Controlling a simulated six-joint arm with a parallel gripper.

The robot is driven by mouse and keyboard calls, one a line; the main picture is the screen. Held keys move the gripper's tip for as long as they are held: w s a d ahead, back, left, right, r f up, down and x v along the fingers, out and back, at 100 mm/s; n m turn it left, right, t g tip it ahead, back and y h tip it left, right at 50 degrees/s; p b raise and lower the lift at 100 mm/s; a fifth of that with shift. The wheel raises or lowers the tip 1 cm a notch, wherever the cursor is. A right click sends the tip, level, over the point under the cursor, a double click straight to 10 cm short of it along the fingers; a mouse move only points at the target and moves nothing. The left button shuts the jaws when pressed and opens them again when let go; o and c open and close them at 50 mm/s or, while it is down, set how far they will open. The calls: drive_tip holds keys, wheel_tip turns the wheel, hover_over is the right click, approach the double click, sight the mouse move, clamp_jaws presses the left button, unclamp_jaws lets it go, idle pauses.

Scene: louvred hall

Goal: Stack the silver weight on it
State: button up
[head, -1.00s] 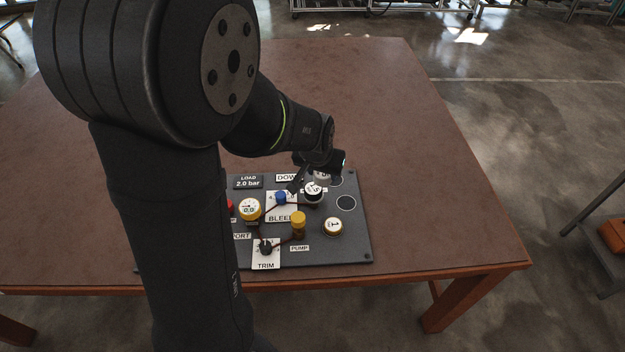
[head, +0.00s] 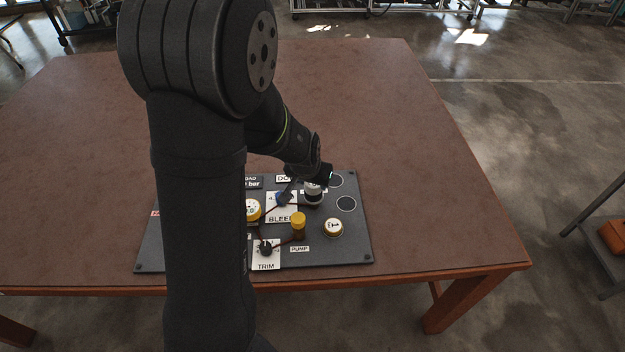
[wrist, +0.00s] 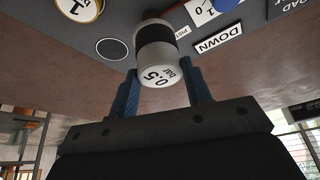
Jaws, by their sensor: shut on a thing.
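The silver weight (head: 313,186) has a white top reading 0.5 bar, which faces the camera in the wrist view (wrist: 158,68). My gripper (head: 319,176) is shut on it, with one blue finger on each side in the wrist view (wrist: 160,76). The silver weight is upright, directly over a black weight (head: 313,200) on the dark panel (head: 345,245). The two look in line, with no clear gap. I cannot tell whether the silver weight's load rests on the black one.
A yellow weight marked 1 (head: 333,227) stands right of a yellow-capped knob (head: 298,223). A ringed empty spot (head: 346,204) is right of the stack. The BLEED plate (head: 281,208) with its blue knob is close on the left. The table (head: 430,190) right of the panel is clear.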

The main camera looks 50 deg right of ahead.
drive_tip(key=o, duration=1)
drive_tip(key=shift+o, duration=0.2)
drive_tip(key=v, duration=1.2)
drive_tip(key=x, duration=1.2)
drive_tip(key=shift+f, duration=0.1)
drive_tip(key=shift+r, duration=0.2)
